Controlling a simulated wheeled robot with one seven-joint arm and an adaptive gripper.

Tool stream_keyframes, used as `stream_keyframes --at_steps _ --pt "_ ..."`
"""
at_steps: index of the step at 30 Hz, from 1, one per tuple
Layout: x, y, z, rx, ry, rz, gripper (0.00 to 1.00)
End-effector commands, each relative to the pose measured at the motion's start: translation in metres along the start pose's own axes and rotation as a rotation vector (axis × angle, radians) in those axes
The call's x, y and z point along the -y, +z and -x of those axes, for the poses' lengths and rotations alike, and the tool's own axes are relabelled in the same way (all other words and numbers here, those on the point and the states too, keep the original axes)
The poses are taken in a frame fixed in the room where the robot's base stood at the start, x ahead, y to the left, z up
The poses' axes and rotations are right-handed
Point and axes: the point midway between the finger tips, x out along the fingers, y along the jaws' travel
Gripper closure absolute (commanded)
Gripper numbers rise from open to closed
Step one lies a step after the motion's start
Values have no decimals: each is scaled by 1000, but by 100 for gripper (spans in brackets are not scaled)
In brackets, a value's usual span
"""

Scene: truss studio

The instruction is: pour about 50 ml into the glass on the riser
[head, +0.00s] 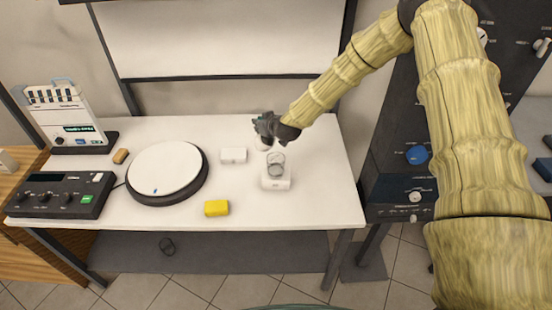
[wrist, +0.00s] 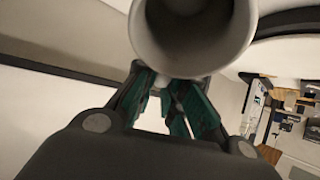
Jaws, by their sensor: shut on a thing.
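A clear glass (head: 276,160) stands upright on a small white riser (head: 276,184) on the right part of the table. My gripper (head: 267,127) is above and just behind the glass. In the wrist view my gripper (wrist: 178,98) is shut on a pale, round-mouthed vessel (wrist: 192,62), which fills the top of the picture. In the head view the vessel (head: 263,144) shows only as a small pale shape below my gripper. Its tilt and contents cannot be made out. No stream of liquid is visible.
A white block (head: 233,155) and a yellow block (head: 216,208) lie left of the riser. A round white-topped plate (head: 164,170), a dark control box (head: 60,194) and a pipette stand (head: 66,115) are further left. The table's front right is clear.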

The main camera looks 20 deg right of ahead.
Motion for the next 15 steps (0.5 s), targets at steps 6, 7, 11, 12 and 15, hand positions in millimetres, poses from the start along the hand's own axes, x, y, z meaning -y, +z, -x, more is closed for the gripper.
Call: stream_keyframes --at_steps 6,7,11,12,15 --pt "0 -2 -2 12 0 2 100" --pt "0 -2 -3 17 0 2 100" --pt "1 -3 -8 48 -1 3 100" --pt "1 -3 -10 59 -1 4 100" --pt "1 -3 -16 91 -1 4 100"
